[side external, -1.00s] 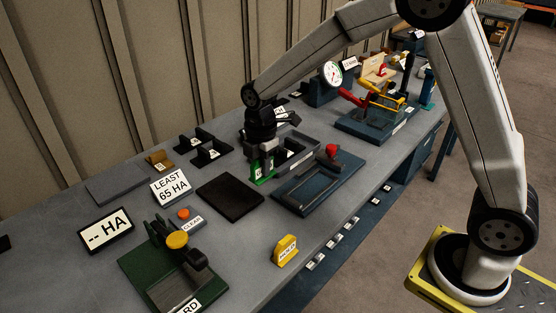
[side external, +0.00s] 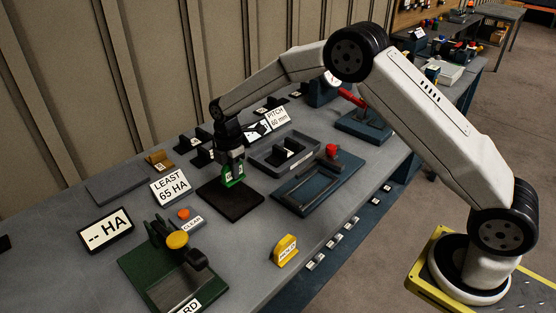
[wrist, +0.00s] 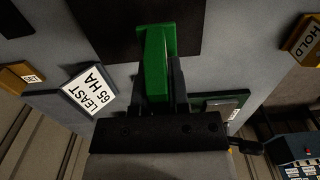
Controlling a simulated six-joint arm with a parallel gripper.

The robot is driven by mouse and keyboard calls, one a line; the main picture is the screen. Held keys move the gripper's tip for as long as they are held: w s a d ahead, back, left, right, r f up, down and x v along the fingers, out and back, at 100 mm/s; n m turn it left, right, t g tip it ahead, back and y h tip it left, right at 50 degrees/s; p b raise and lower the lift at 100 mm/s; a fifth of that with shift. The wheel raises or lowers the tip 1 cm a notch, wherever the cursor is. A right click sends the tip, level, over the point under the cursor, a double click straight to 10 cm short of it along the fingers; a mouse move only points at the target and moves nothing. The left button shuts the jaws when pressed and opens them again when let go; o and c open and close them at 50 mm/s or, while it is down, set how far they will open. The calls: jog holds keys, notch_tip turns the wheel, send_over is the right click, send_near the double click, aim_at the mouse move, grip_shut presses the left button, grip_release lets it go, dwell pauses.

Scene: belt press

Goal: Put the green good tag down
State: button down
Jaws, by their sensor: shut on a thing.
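The green good tag (side external: 233,180) is held upright in my gripper (side external: 231,165) over the far part of the black square mat (side external: 238,204). In the wrist view the tag (wrist: 155,60) sits between the two fingers of my gripper (wrist: 160,85), which are shut on it. The black mat (wrist: 190,20) shows behind the tag in that view. I cannot tell whether the tag's foot touches the mat or is just above it.
Left of the mat are a "LEAST 65 HA" sign (side external: 170,186) and an orange button (side external: 184,213). A blue fixture with a red knob (side external: 318,185) and a grey tray (side external: 262,158) stand to the right. A yellow tag (side external: 286,250) stands near the front edge.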

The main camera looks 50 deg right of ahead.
aim_at(229, 193)
jog(key=shift+w+f, duration=1.05)
jog(key=shift+f, duration=0.2)
jog(key=shift+w+a+f, duration=0.1)
jog(key=shift+w+f, duration=0.15)
jog(key=shift+f, duration=1.55)
jog(key=shift+f, duration=0.2)
jog(key=c, duration=0.6)
grip_release()
jog(key=shift+r, duration=0.1)
notch_tip(229, 193, up, 12)
jog(key=shift+r, duration=0.1)
